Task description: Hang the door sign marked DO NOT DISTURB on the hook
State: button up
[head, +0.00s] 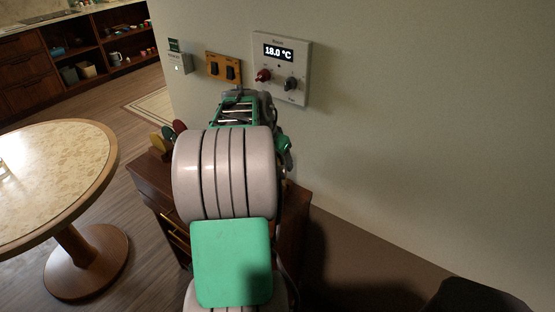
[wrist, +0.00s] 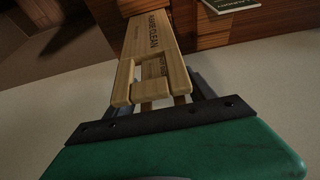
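The dark fingers of my gripper stand apart, one on each side of the wood. I cannot tell whether they press on it. In the head view my arm hides the fingers and the signs. I cannot make out the hook or a DO NOT DISTURB marking.
A thermostat panel (head: 281,67), a switch plate (head: 223,69) and a small grey box (head: 179,58) are on the wall near my gripper. A wooden cabinet (head: 155,184) stands below, with coloured rounded objects (head: 166,137) on it. A round table (head: 62,165) is at left.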

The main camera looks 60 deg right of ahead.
jog(key=shift+o, duration=1.4)
